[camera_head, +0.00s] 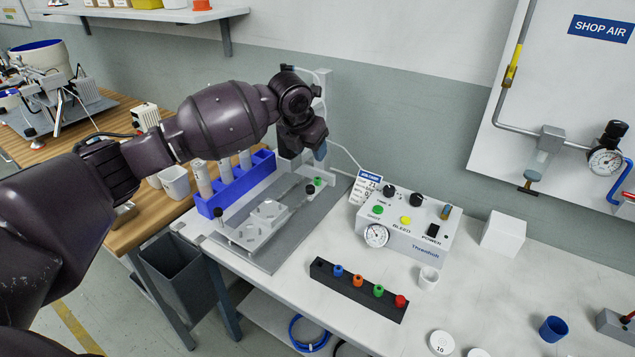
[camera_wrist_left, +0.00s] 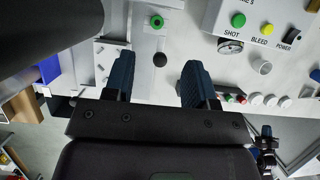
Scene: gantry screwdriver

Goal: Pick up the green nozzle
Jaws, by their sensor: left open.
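A black rack (camera_head: 332,286) lies on the bench front with a row of coloured nozzles. The green nozzle (camera_head: 378,291) stands in it between the orange nozzle (camera_head: 358,281) and the red nozzle (camera_head: 400,301). Another green ring-shaped piece (camera_head: 318,181) sits at the fixture's far end, by a black knob (camera_head: 310,189); the ring also shows in the wrist view (camera_wrist_left: 156,21). My left gripper (camera_head: 319,152) is above that end of the fixture, away from the rack. In the wrist view its fingers (camera_wrist_left: 157,64) are apart and hold nothing. My right gripper is not in view.
A white control box (camera_head: 405,225) with gauge and buttons stands right of the fixture, behind the rack. A blue bin (camera_head: 235,186) holding tubes is left of the fixture. A white cup (camera_head: 428,278) is near the rack's right end.

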